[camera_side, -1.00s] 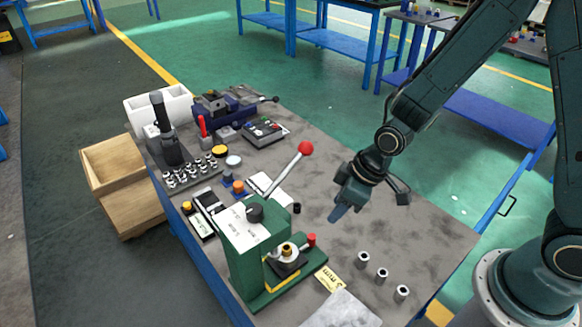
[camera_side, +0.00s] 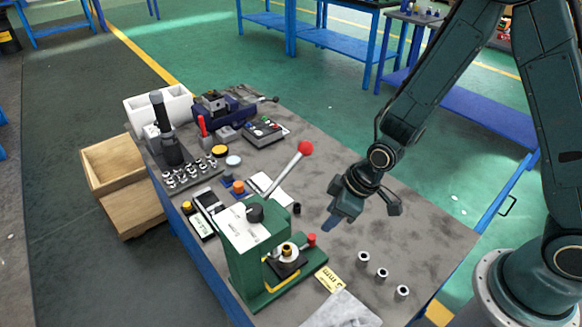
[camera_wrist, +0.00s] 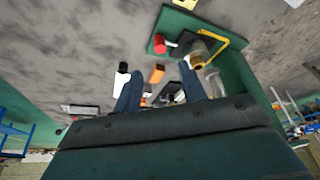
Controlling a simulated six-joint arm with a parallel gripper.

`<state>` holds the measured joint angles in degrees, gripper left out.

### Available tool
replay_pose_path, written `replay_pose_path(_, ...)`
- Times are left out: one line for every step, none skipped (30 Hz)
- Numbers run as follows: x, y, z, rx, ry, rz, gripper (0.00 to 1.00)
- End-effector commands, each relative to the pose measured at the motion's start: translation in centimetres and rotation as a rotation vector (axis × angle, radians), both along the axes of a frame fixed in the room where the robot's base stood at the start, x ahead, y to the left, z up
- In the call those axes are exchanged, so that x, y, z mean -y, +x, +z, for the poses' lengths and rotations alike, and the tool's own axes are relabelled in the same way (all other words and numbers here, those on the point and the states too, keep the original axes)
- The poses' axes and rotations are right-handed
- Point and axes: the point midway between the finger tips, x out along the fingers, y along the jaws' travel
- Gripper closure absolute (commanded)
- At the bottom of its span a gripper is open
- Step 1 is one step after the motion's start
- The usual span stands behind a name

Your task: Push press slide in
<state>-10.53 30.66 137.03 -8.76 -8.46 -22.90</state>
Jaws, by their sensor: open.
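The green press (camera_side: 240,255) stands at the front of the bench, its lever tipped with a red ball (camera_side: 305,147). At its base is a slide (camera_side: 285,266) carrying a dark block with a brass-coloured ring, and a red knob (camera_side: 311,240) stands on its right side. My gripper (camera_side: 331,223) hangs above the bench, right of and behind the press, apart from it. In the wrist view its two blue fingers (camera_wrist: 160,88) are spread with nothing gripped. The red knob (camera_wrist: 160,43) and the slide's yellow frame (camera_wrist: 216,38) show beyond the fingertips.
Several metal bushings (camera_side: 382,274) stand on the bench right of the press, near a yellow label (camera_side: 329,279). A grey plate (camera_side: 343,310) lies in front. The bench between gripper and bushings is clear.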

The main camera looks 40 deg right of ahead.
Motion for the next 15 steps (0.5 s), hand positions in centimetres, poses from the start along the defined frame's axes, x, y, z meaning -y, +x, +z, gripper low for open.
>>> replay_pose_path(-0.1, 0.1, -0.5, -0.002, 0.0, 0.0, 0.59)
replay_pose_path(-0.2, 0.2, -0.8, -0.002, 0.0, 0.0, 0.59)
replay_pose_path(-0.3, 0.3, -1.2, -0.003, -0.001, 0.0, 0.59)
replay_pose_path(-0.3, 0.4, -1.5, -0.003, -0.001, 0.001, 0.59)
replay_pose_path(-0.4, 0.5, -1.8, -0.003, -0.001, 0.001, 0.59)
replay_pose_path(-0.5, 0.6, -2.1, -0.002, -0.001, 0.001, 0.59)
replay_pose_path(-0.6, 0.8, -2.4, -0.002, -0.001, 0.001, 0.59)
replay_pose_path(-0.6, 0.8, -2.7, -0.002, -0.001, 0.001, 0.59)
replay_pose_path(-0.7, 0.9, -3.1, -0.003, -0.001, 0.001, 0.59)
replay_pose_path(-0.8, 1.0, -3.3, -0.003, -0.001, 0.001, 0.59)
replay_pose_path(-0.8, 1.1, -3.6, -0.003, -0.001, 0.001, 0.59)
replay_pose_path(-0.9, 1.3, -4.0, -0.002, -0.001, 0.001, 0.59)
replay_pose_path(-1.0, 1.4, -4.3, -0.001, -0.001, 0.001, 0.59)
replay_pose_path(-1.0, 1.5, -4.6, -0.003, -0.001, 0.001, 0.59)
replay_pose_path(-1.1, 1.6, -4.9, -0.003, -0.001, 0.001, 0.59)
